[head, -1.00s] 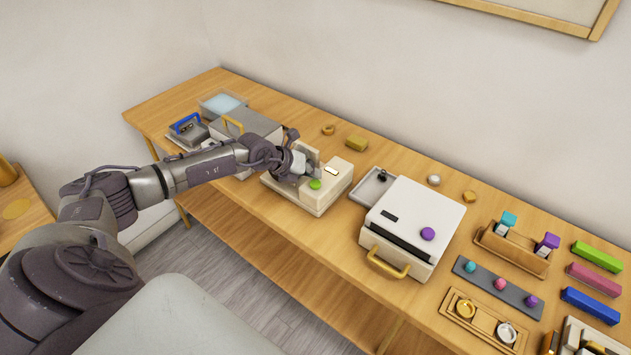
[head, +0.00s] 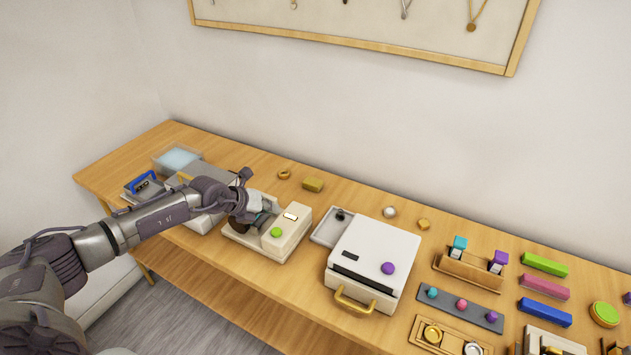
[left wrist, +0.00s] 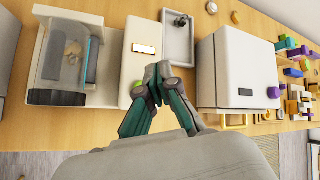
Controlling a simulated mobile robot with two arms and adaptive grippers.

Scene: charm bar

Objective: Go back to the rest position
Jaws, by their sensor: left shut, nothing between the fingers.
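My left arm comes in from the left in the head view. Its gripper (head: 254,217) is over the cream machine with a green button (head: 290,235), and its fingers are partly hidden by the wrist. In the left wrist view the gripper (left wrist: 158,75) has its two fingertips together with nothing between them. Below it there the cream machine (left wrist: 138,70) shows a clear-covered bay with a grey and teal roller. To its right is the white box with a purple knob (head: 374,250), also in the left wrist view (left wrist: 235,65). My right gripper is not in view.
A grey tray (head: 327,231) lies between the machine and the white box. A grey box with a blue-handled item (head: 143,183) is at the table's left. Holders, coloured bars (head: 545,312) and small knobs fill the right. A framed display (head: 400,45) hangs above.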

